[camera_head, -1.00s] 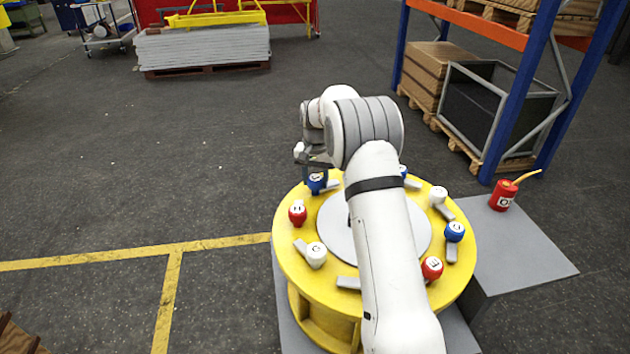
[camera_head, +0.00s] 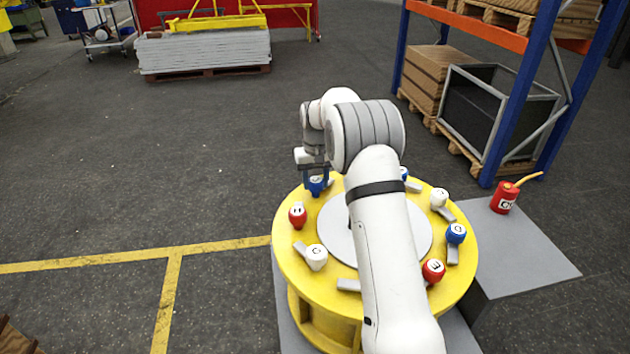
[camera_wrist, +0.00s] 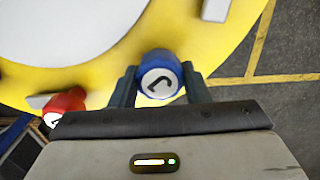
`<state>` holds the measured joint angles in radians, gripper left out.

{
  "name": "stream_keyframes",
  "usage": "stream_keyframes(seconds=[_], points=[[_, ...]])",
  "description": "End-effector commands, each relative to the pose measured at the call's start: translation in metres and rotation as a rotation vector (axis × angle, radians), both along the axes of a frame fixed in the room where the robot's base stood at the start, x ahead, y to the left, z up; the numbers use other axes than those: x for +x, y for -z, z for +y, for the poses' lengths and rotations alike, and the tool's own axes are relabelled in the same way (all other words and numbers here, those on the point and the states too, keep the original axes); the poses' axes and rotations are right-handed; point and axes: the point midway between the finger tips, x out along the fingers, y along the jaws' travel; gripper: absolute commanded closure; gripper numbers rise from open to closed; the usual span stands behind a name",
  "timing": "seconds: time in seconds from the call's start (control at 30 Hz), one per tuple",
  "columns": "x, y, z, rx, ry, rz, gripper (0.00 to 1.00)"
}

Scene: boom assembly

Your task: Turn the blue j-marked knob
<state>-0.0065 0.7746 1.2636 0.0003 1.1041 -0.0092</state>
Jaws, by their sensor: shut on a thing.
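The blue j-marked knob (camera_wrist: 160,78) is in the middle of the wrist view, its white face with a black hook-shaped mark toward the camera. My gripper (camera_wrist: 160,85) is shut on it, with one dark finger against each side. In the head view the blue knob (camera_head: 316,187) stands at the back left of the round yellow table (camera_head: 335,305). My gripper (camera_head: 317,176) reaches down onto it there, and the fingers partly cover it.
A red knob (camera_head: 298,215) stands close by on the left, with a white knob (camera_head: 316,257) nearer the front. Another blue knob (camera_head: 456,234), a red knob (camera_head: 433,270) and a white knob (camera_head: 439,198) stand on the right. A red can (camera_head: 504,198) is on the grey side surface.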

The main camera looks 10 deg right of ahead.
Motion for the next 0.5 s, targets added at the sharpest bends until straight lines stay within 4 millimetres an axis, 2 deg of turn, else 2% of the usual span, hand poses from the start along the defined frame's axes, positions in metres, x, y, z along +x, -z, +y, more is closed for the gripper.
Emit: stream_keyframes(seconds=[0.27, 0.3, 0.5], points=[[0.0015, -0.0026, 0.0, 0.0, 0.0, -0.007, 0.8], [0.0016, -0.0026, 0.0, 0.0, 0.001, -0.007, 0.54], [0.0008, -0.0014, -0.0001, 0.0, 0.001, -0.004, 0.38]])
